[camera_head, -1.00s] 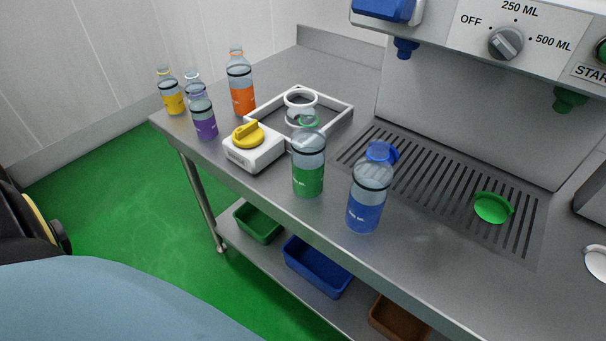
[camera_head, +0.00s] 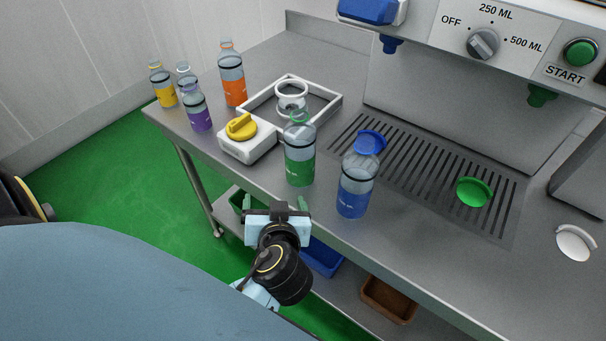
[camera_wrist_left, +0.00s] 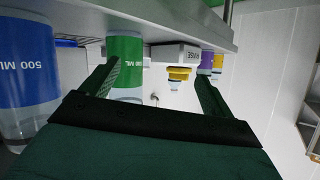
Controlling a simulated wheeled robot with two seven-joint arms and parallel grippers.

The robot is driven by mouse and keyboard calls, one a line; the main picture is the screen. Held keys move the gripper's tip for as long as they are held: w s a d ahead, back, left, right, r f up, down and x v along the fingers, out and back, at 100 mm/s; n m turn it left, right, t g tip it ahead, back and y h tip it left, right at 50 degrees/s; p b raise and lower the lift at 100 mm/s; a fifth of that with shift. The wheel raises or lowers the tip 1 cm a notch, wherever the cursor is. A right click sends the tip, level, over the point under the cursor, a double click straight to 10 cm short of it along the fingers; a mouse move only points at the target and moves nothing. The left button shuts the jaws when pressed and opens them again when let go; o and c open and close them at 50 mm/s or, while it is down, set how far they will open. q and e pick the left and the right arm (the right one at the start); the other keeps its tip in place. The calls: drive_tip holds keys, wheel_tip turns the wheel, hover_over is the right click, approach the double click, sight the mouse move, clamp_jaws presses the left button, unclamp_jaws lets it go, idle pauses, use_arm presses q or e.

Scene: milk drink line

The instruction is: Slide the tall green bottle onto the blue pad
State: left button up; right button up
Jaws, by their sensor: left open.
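The green-labelled clear bottle (camera_head: 300,152) stands upright near the table's front edge, with a green ring at its neck. It also shows in the left wrist view (camera_wrist_left: 125,62), appearing between the fingers and closer to the left-hand one. My left gripper (camera_head: 277,203) is open and empty, in front of the table edge and apart from the bottle. Its two dark green fingers show in the left wrist view (camera_wrist_left: 155,88). I see no blue pad in either view. My right gripper is not in view.
A blue-labelled bottle (camera_head: 356,186) stands close to the right of the green one. A white unit with a yellow knob (camera_head: 241,128) is close on the left. Purple (camera_head: 198,110), orange (camera_head: 232,78) and yellow (camera_head: 163,88) bottles stand farther left. A slotted drain (camera_head: 420,165) lies behind.

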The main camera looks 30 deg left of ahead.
sight(299, 132)
use_arm(q)
drive_tip(key=w+d+r+n+t+y, duration=0.1)
drive_tip(key=w+d+r+t+y, duration=0.1)
drive_tip(key=w+d+r+t, duration=0.4)
drive_tip(key=shift+g, duration=0.7)
drive_tip(key=p+x, duration=0.1)
drive_tip(key=x, duration=0.3)
drive_tip(key=s+a+x, duration=0.1)
drive_tip(key=x, duration=0.3)
drive_tip(key=a+p+x, duration=0.1)
drive_tip(key=x, duration=0.3)
drive_tip(key=shift+w+a+r+p, duration=0.1)
drive_tip(key=shift+a+r+p, duration=0.15)
drive_tip(key=shift+p, duration=0.1)
